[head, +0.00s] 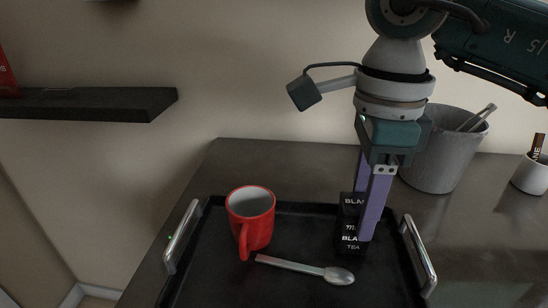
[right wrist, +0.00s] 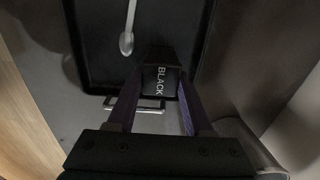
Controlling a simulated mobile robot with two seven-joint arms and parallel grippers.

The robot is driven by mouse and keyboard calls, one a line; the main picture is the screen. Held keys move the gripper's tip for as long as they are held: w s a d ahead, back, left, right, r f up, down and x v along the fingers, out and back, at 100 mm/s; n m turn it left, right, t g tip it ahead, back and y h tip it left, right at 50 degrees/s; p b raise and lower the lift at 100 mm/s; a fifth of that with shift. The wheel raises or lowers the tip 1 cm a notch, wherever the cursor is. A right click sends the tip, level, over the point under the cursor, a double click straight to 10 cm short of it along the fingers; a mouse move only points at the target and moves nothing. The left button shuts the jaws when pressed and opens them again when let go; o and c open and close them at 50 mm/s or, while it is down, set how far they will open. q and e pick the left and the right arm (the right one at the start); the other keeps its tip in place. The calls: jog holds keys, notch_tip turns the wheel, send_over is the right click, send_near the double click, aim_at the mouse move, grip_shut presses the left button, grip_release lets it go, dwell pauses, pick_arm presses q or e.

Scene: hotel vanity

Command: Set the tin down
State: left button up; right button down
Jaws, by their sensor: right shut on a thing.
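A black tea tin (head: 349,226) with white lettering stands upright at the right side of the black tray (head: 300,285). I cannot tell for certain whether its base touches the tray. My right gripper (head: 367,222) points down with its purple fingers shut on the tin. In the right wrist view the tin's lettered top (right wrist: 161,78) shows between the fingertips. The fingers hide part of the tin in the head view. My left gripper is not in view.
A red mug (head: 251,218) stands on the tray's left part, with a spoon (head: 305,268) in front. Metal handles (head: 419,262) rise at both tray ends. A grey bin (head: 440,155) and a white cup (head: 531,174) stand behind to the right. A dark shelf (head: 90,104) is at left.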

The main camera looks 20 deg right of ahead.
jog(key=shift+f, duration=0.15)
jog(key=shift+c, duration=1.5)
grip_release()
notch_tip(320, 180, up, 12)
jog(key=p, duration=0.1)
jog(key=shift+r, duration=0.2)
